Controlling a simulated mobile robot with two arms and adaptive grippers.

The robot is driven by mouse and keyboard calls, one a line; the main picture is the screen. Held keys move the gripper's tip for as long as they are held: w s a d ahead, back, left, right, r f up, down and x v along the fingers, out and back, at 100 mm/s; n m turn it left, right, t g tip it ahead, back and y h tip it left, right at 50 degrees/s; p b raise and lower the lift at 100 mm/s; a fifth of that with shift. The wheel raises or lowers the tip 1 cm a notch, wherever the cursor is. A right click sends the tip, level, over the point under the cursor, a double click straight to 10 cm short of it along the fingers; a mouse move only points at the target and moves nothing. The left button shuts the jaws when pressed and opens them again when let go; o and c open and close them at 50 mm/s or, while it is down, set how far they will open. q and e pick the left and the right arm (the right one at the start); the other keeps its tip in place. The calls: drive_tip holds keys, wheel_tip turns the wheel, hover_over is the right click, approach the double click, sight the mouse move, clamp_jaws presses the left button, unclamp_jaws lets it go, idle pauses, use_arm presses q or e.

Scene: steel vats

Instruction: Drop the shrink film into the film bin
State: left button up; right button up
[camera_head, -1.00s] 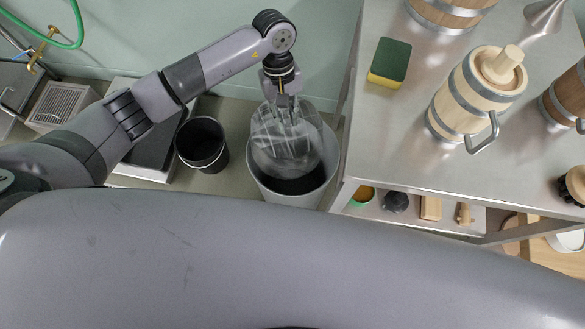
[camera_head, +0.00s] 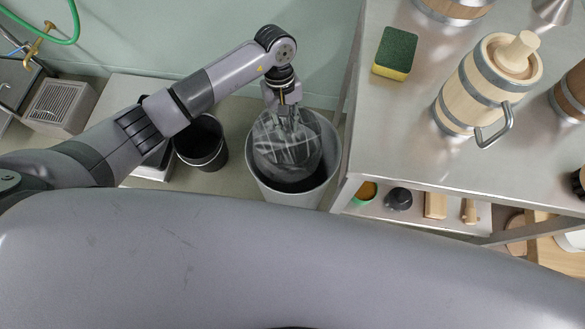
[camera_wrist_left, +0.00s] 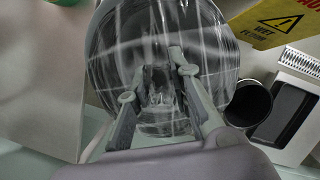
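The shrink film (camera_head: 283,150) is a clear, crumpled sheet. In the head view it hangs inside the mouth of the film bin (camera_head: 262,183), a pale round bin on the floor. My left gripper (camera_head: 291,121) points down over the bin's far side, with its fingers at the film's upper part. In the left wrist view the film (camera_wrist_left: 160,118) shows around and between the fingers of my left gripper (camera_wrist_left: 158,65), which stand some way apart. I cannot tell whether they grip it. My right gripper is not in view.
A black bin (camera_head: 202,143) stands left of the film bin. A steel table (camera_head: 400,150) on the right holds a sponge (camera_head: 396,52) and a wooden tankard (camera_head: 478,90). A yellow wet-floor sign (camera_wrist_left: 275,22) shows in the left wrist view.

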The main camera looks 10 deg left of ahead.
use_arm(q)
drive_tip(key=o, duration=0.5)
drive_tip(key=v, duration=1.2)
drive_tip(key=shift+s, duration=0.1)
